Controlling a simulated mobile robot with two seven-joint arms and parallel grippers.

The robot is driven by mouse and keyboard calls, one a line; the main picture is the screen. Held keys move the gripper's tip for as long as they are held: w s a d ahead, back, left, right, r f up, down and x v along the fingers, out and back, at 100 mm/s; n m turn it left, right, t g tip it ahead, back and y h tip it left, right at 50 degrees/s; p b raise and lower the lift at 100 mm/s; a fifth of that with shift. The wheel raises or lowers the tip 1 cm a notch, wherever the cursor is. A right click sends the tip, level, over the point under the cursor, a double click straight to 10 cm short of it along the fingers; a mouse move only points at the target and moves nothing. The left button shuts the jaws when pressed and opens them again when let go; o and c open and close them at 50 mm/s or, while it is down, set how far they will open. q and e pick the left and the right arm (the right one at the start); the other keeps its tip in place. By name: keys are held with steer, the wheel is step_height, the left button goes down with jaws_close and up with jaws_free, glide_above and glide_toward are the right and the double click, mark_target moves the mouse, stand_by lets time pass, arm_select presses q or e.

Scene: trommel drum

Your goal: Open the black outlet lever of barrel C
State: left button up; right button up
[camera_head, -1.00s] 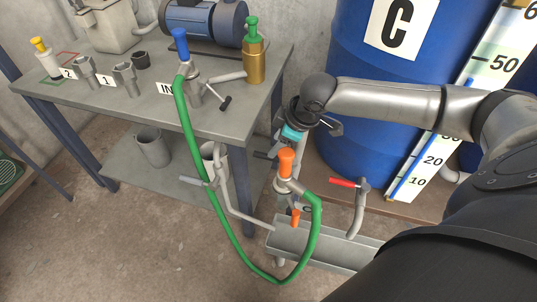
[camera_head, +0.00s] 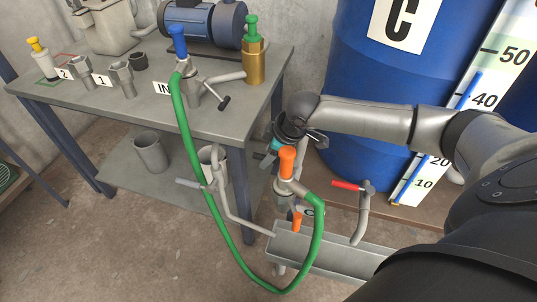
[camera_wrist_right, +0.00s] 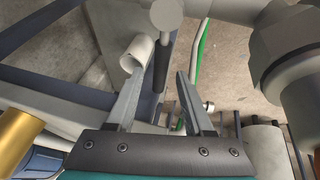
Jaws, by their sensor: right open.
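Blue barrel C (camera_head: 355,100) stands at the back right with a white C label. My right gripper (camera_head: 290,150) is open and empty in front of it, just above and behind an orange-capped fitting (camera_head: 287,160). In the right wrist view, a black lever handle (camera_wrist_right: 161,68) hangs from a round grey end. It appears between the tips of my open right gripper (camera_wrist_right: 162,78), with clear gaps on both sides; its depth is hard to tell. In the head view this lever is largely hidden by my gripper. My left gripper is out of view.
A red-handled lever (camera_head: 347,185) sits on a pipe right of the fitting. A green hose (camera_head: 200,165) loops from the bench (camera_head: 130,112) to the fitting. A grey trough (camera_head: 335,250) lies below. Open floor is at lower left.

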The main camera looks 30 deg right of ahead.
steer(key=shift+c, duration=0.4)
jaws_close()
stand_by(1.0)
